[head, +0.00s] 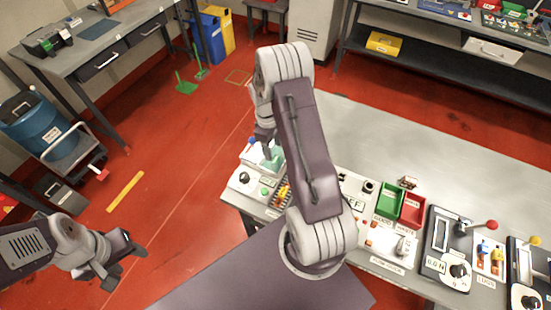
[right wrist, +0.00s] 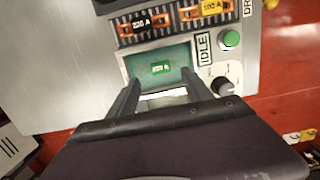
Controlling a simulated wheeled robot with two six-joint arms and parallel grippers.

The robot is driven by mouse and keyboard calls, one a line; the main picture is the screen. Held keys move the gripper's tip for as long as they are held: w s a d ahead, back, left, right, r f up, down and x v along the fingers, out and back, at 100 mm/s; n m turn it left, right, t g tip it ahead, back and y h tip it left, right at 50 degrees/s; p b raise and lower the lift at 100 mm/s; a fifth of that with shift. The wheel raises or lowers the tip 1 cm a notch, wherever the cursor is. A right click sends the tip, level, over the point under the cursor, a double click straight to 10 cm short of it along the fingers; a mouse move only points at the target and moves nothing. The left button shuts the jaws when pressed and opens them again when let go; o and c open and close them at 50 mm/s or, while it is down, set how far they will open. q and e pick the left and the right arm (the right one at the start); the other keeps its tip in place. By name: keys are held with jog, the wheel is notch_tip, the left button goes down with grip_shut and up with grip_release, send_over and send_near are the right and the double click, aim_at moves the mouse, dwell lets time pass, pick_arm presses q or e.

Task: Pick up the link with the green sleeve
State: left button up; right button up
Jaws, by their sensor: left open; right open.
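My right gripper (right wrist: 165,92) is open, its two fingers in front of a teal panel (right wrist: 178,62) with a small bright green mark on it. A pale strip shows between the fingers. In the head view the right gripper (head: 266,143) is over the far left corner of the bench, close to the teal panel (head: 272,158). I cannot make out a link with a green sleeve for sure in either view. My left gripper (head: 112,268) is open and empty over the red floor, away from the bench.
A ribbed rack beside the panel holds a black 200 A piece (right wrist: 144,23) and an orange 100 A piece (right wrist: 207,9). A green button (right wrist: 230,38) and dark knob (right wrist: 222,86) are close by. Green (head: 390,200) and red (head: 412,206) bins stand further right; the bench's far part is bare.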

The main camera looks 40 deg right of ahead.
aim_at(276, 159)
jog(key=shift+f, duration=0.2)
jog(key=shift+s, duration=0.1)
jog(key=shift+s+f+p, duration=0.25)
jog(key=shift+f+p, duration=0.2)
jog(key=shift+f, duration=0.2)
jog(key=shift+s+f+p, duration=0.25)
jog(key=shift+f+p, duration=0.2)
jog(key=shift+f, duration=0.15)
notch_tip(276, 159, down, 2)
jog(key=shift+w+d+f, duration=0.25)
jog(key=shift+a, duration=0.2)
grip_shut()
jog(key=shift+d, duration=0.1)
